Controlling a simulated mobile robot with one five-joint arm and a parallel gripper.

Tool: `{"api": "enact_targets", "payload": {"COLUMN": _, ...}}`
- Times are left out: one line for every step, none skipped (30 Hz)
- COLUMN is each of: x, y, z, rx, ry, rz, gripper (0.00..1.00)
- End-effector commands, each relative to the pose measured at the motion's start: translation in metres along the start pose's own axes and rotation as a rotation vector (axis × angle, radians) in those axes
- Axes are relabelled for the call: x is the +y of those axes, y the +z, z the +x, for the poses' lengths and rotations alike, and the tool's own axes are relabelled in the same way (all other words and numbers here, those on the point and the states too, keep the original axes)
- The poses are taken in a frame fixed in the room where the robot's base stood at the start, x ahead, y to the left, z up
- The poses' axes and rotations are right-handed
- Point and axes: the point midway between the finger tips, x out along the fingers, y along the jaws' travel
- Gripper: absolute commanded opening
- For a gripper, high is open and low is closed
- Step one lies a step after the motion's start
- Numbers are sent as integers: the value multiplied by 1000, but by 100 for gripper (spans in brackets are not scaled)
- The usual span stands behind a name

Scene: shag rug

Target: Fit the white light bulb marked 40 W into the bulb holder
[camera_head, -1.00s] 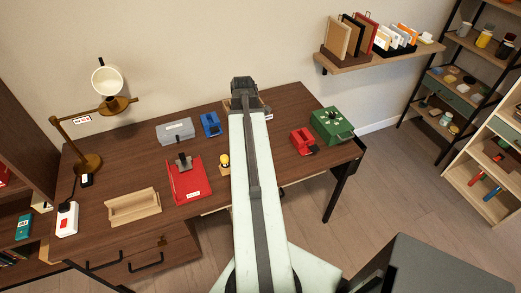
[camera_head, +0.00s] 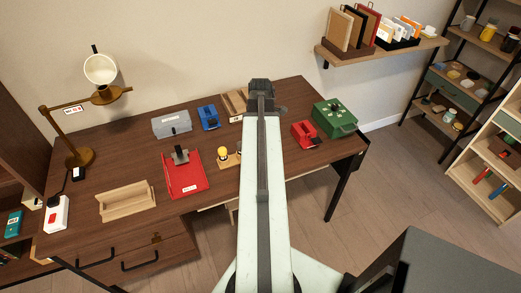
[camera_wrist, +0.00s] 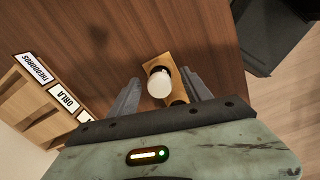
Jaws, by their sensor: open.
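A white light bulb (camera_wrist: 159,84) stands on a narrow wooden stand (camera_wrist: 183,72) in the wrist view; no 40 W mark can be read. My gripper (camera_wrist: 161,74) is open, its two fingers on either side of the bulb in the picture; whether they are level with it I cannot tell. In the head view my arm partly hides the stand (camera_head: 229,161), which also bears a yellow bulb (camera_head: 222,153). A brass desk lamp (camera_head: 80,158) with a white shade (camera_head: 101,69) stands at the desk's left; I cannot make out a bulb holder.
On the desk are a red clipboard-like tray (camera_head: 186,180), an open wooden box (camera_head: 126,203), a grey box (camera_head: 171,124), a blue item (camera_head: 208,117), a red item (camera_head: 304,134) and a green box (camera_head: 335,117). A labelled wooden tray (camera_wrist: 45,101) lies left in the wrist view.

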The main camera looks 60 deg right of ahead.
Motion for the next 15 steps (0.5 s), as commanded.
{"api": "enact_targets", "payload": {"x": 0, "y": 0, "z": 14, "rx": 0, "ry": 0, "rz": 0, "gripper": 57}}
{"api": "enact_targets", "payload": {"x": 0, "y": 0, "z": 14, "rx": 0, "ry": 0, "rz": 0, "gripper": 57}}
{"api": "enact_targets", "payload": {"x": 0, "y": 0, "z": 14, "rx": 0, "ry": 0, "rz": 0, "gripper": 57}}
{"api": "enact_targets", "payload": {"x": 0, "y": 0, "z": 13, "rx": 0, "ry": 0, "rz": 0, "gripper": 57}}
{"api": "enact_targets", "payload": {"x": 0, "y": 0, "z": 12, "rx": 0, "ry": 0, "rz": 0, "gripper": 57}}
{"api": "enact_targets", "payload": {"x": 0, "y": 0, "z": 11, "rx": 0, "ry": 0, "rz": -1, "gripper": 57}}
{"api": "enact_targets", "payload": {"x": 0, "y": 0, "z": 10, "rx": 0, "ry": 0, "rz": -1, "gripper": 57}}
{"api": "enact_targets", "payload": {"x": 0, "y": 0, "z": 10, "rx": 0, "ry": 0, "rz": -1, "gripper": 57}}
{"api": "enact_targets", "payload": {"x": 0, "y": -1, "z": 10, "rx": 0, "ry": 0, "rz": -1, "gripper": 49}}
{"api": "enact_targets", "payload": {"x": 0, "y": -1, "z": 10, "rx": 0, "ry": 0, "rz": -1, "gripper": 40}}
{"api": "enact_targets", "payload": {"x": 0, "y": -1, "z": 10, "rx": 0, "ry": 0, "rz": -1, "gripper": 32}}
{"api": "enact_targets", "payload": {"x": 0, "y": -1, "z": 10, "rx": 0, "ry": 0, "rz": -1, "gripper": 21}}
{"api": "enact_targets", "payload": {"x": 0, "y": -1, "z": 10, "rx": 0, "ry": 0, "rz": -1, "gripper": 12}}
{"api": "enact_targets", "payload": {"x": 0, "y": -1, "z": 10, "rx": 0, "ry": 0, "rz": -1, "gripper": 4}}
{"api": "enact_targets", "payload": {"x": 0, "y": -1, "z": 10, "rx": 0, "ry": 0, "rz": -1, "gripper": 0}}
